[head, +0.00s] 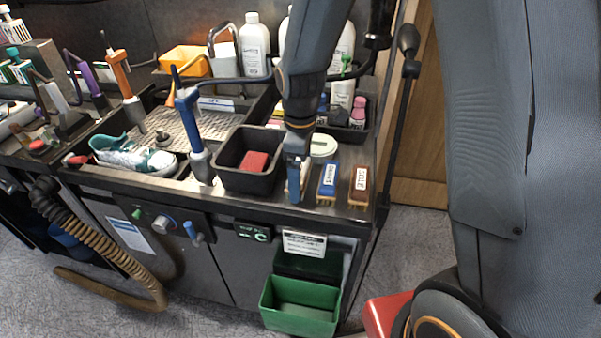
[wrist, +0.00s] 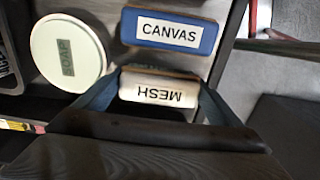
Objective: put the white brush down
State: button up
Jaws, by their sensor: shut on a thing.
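The white brush (wrist: 158,90), labelled MESH, sits between the two blue fingers of my gripper (wrist: 159,82) in the wrist view. The fingers are shut on its two ends. In the head view my gripper (head: 294,178) points down at the counter's front edge and hides most of the brush. The brush is in line with the blue CANVAS brush (head: 327,183), just left of it. I cannot tell whether its bristles touch the counter. The blue brush also shows beside it in the wrist view (wrist: 172,33), apart from it.
A brown-red brush (head: 359,186) lies farther right. A black bin (head: 243,180) with a red block stands close on the left. A round soap tin (head: 323,146) is behind my gripper. A sneaker (head: 133,155) lies at the left. A green bin (head: 300,306) hangs below the counter.

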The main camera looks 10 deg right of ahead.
jog(key=shift+f, duration=0.15)
jog(key=o, duration=0.8)
notch_tip(320, 180, up, 12)
jog(key=b, duration=0.2)
jog(key=shift+r+b, duration=0.2)
jog(key=shift+b, duration=0.15)
